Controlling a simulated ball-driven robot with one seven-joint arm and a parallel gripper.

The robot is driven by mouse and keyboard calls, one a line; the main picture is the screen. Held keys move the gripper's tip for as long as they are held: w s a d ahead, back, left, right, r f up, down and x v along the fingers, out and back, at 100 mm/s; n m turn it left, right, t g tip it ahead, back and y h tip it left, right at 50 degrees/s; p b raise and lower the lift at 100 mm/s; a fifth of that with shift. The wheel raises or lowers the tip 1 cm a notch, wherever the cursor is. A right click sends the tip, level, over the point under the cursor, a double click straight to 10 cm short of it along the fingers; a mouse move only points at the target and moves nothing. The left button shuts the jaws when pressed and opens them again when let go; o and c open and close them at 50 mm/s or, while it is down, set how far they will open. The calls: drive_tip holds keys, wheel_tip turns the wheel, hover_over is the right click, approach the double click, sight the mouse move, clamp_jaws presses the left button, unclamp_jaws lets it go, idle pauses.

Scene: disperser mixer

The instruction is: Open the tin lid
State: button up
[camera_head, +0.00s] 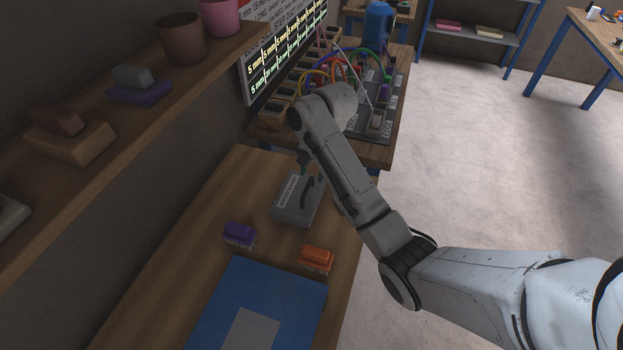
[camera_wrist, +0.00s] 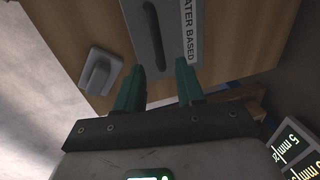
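The tin (camera_head: 296,209) is a grey box on the wooden table, with a pale label and a dark bar handle (camera_head: 307,190) on its lid. In the wrist view the grey lid (camera_wrist: 172,12) shows at the top, with the dark handle (camera_wrist: 154,35) beside the "WATER BASED" label (camera_wrist: 190,30). My gripper (camera_wrist: 160,78) is open, its two green fingers apart with nothing seen between them. The near end of the handle appears just beyond the gap between the fingertips. In the head view my gripper (camera_head: 314,172) is at the tin's far end, partly hidden by my arm.
A purple brush (camera_head: 239,234) and an orange brush (camera_head: 316,258) lie in front of the tin, near a blue mat (camera_head: 225,300). A grey block (camera_wrist: 100,72) sits beside the tin. A wall shelf (camera_head: 190,75) runs along the left. A cabled board (camera_head: 375,120) stands behind.

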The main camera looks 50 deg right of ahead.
sight(310, 181)
drive_tip(key=shift+w+a+f, duration=0.1)
drive_tip(key=shift+w+f, duration=0.05)
drive_tip(key=shift+f, duration=0.6)
drive_tip(key=shift+w+f, duration=0.15)
drive_tip(key=shift+f, duration=0.6)
drive_tip(key=shift+c, duration=0.5)
clamp_jaws()
